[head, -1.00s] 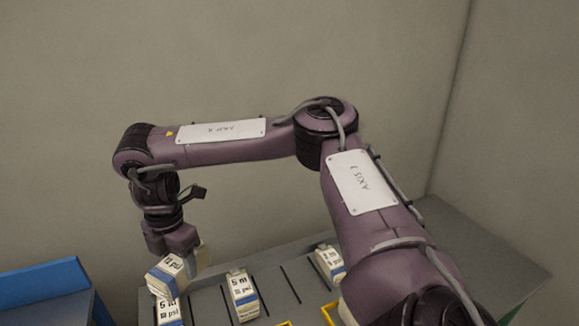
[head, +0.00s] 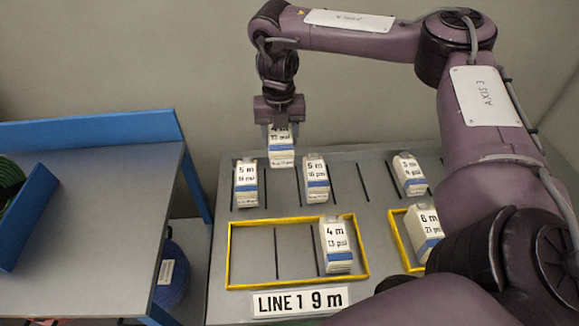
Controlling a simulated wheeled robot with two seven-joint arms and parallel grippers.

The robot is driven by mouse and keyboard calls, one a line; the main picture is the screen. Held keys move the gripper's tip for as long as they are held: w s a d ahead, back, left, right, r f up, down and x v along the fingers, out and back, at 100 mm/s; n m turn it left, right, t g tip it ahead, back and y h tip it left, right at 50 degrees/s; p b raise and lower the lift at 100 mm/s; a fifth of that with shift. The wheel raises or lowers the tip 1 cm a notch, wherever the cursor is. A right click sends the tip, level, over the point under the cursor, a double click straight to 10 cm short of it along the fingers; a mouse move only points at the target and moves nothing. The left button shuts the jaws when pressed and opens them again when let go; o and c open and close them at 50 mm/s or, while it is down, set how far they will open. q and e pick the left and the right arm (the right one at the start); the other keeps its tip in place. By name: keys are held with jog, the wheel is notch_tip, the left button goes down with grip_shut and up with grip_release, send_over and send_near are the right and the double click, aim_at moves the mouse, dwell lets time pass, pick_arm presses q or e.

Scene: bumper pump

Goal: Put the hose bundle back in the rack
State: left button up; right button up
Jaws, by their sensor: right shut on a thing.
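My right gripper (head: 279,108) is shut on a white hose bundle (head: 281,147) with a blue band, whose label seems to read 4 m 13 psi. The bundle hangs roughly upright at the back row of the grey rack (head: 280,198), between two standing 5 m bundles, one on the left (head: 246,182) and one on the right (head: 315,178). Whether its bottom touches the rack is hard to tell. My left gripper is not in view.
A 4 m bundle (head: 335,245) stands in the yellow frame (head: 229,255) behind the LINE 1 9 m sign (head: 299,302). More bundles stand at the right, a 6 m one (head: 424,235) and another (head: 409,175). A grey table (head: 110,210) with a blue back edge is at left.

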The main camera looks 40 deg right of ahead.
notch_tip(320, 180, down, 11)
jog(key=shift+b, duration=1.15)
jog(key=shift+w+f, duration=0.1)
jog(key=shift+f, duration=1.9)
jog(key=shift+f, duration=0.1)
jog(key=o, duration=1.2)
jog(key=shift+o, duration=0.2)
